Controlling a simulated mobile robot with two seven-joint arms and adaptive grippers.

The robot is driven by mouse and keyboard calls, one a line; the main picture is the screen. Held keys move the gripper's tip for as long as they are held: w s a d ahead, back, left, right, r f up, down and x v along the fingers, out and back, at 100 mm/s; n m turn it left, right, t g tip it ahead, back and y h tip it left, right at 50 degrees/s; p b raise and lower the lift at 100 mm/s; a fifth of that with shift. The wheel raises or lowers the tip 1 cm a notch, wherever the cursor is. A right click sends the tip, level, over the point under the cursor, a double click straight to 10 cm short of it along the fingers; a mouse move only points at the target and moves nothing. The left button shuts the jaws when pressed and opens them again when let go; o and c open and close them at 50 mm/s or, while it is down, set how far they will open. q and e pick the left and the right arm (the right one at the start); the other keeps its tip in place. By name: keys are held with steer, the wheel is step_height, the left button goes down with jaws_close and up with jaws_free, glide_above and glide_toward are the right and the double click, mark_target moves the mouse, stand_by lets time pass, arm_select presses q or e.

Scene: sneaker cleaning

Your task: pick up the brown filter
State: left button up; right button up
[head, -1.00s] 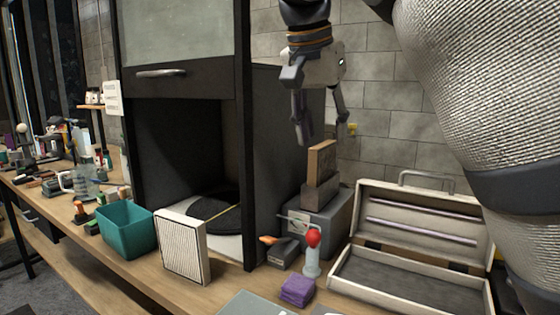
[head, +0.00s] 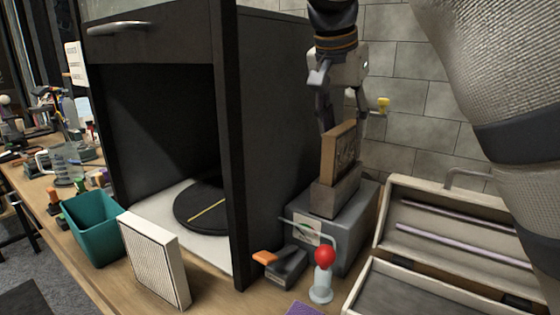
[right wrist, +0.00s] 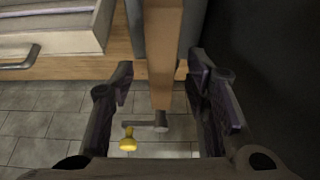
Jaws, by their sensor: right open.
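The brown filter (head: 338,155) stands upright in a slotted grey holder (head: 334,194) on top of a grey box (head: 352,232). My right gripper (head: 343,122) points down over the filter with its fingers low at the filter's upper part. In the right wrist view the filter (right wrist: 163,45) shows as a narrow brown edge between the two spread fingers of the gripper (right wrist: 162,68), with a gap on each side. My left gripper is not in view.
A dark cabinet (head: 228,150) stands close left of the filter, a block wall (head: 430,100) behind. An open case (head: 405,290) is at the right.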

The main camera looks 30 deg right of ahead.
mark_target(345, 146)
steer(key=x, duration=0.5)
steer(key=shift+w+f, duration=0.1)
steer(key=shift+f, duration=0.25)
stand_by(0.3)
jaws_close()
